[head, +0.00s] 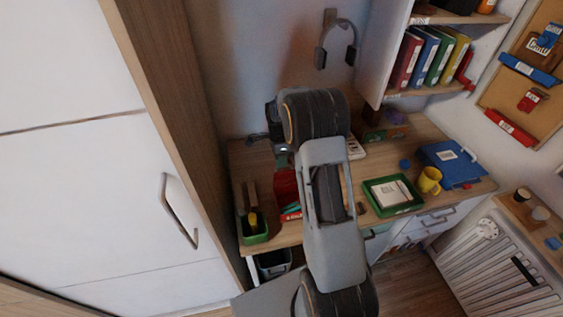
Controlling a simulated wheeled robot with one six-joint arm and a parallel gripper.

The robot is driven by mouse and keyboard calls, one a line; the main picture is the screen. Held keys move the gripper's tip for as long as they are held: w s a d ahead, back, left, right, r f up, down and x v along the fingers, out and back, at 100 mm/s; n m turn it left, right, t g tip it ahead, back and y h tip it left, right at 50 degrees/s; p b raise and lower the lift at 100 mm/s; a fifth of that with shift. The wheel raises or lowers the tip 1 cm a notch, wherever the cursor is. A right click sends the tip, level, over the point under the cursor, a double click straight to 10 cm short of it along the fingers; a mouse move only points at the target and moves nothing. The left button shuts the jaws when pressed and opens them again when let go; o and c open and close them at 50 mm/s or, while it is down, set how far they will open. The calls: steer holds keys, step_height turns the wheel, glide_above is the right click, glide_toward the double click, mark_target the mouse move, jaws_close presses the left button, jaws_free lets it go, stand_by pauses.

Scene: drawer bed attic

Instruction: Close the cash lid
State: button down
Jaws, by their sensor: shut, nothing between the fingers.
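A dark red object (285,187), which looks like the cash box or its raised lid, stands on the desk just left of my arm. My arm covers its right side, so I cannot tell how far the lid is open. My gripper (283,160) points down just above and behind the red object, small and partly hidden by my wrist. It looks shut and empty. I cannot tell whether it touches the red object.
The wooden desk (352,228) also bears a green tray (420,205) with paper, a yellow mug (429,180), a blue box (452,163) and a green bin (255,238). A white wardrobe (80,200) stands close on the left. Shelved binders (425,58) are above.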

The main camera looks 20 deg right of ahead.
steer(key=shift+s+f, duration=0.15)
steer(key=shift+s, duration=0.25)
steer(key=shift+a, duration=0.1)
